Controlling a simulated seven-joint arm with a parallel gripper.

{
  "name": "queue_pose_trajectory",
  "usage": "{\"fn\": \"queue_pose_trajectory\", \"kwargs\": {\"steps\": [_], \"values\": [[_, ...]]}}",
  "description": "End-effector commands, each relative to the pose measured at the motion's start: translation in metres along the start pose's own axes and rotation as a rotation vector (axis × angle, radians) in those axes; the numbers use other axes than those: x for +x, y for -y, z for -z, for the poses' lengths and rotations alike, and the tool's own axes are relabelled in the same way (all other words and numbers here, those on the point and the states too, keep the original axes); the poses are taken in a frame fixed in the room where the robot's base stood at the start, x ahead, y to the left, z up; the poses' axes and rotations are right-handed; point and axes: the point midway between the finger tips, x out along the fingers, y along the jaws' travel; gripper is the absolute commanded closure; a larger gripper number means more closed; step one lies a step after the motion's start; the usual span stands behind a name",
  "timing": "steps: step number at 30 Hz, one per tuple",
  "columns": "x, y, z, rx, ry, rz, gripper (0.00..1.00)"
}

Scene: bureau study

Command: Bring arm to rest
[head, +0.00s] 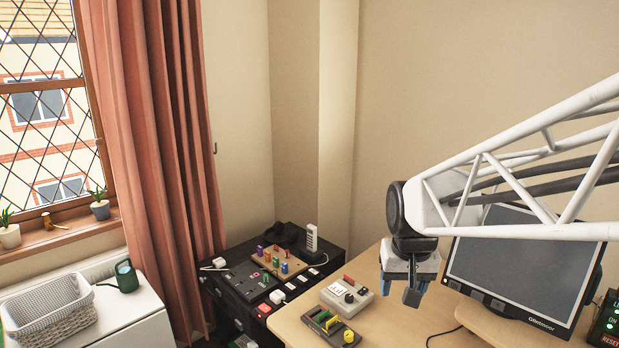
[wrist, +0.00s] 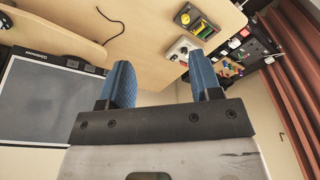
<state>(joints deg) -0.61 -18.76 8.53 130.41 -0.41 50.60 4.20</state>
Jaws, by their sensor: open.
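My gripper (head: 412,291) hangs from the end of my white lattice arm, above the light wooden desk (head: 402,328) and just left of the monitor. In the wrist view its two blue fingers (wrist: 160,88) stand apart with nothing between them, so it is open and empty. The fingers point down toward the desk and touch nothing that I can see.
The dark monitor (head: 522,262) stands close to the right of my gripper. A white device with a dial (head: 347,296) and a dark tray with yellow and green pieces (head: 330,327) lie to the left. A black cabinet (head: 233,304) bears several small items.

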Motion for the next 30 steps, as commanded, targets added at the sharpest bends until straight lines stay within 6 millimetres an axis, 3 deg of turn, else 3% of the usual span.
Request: {"fn": "queue_pose_trajectory", "kwargs": {"steps": [8,18,24,30], "values": [[-0.020,-0.008,-0.063,-0.014,-0.029,-0.001,0.42],[-0.029,-0.015,-0.136,-0.029,-0.057,-0.002,0.42],[-0.030,-0.017,-0.164,-0.037,-0.070,-0.003,0.42],[-0.029,-0.018,-0.173,-0.039,-0.071,-0.004,0.42]]}}
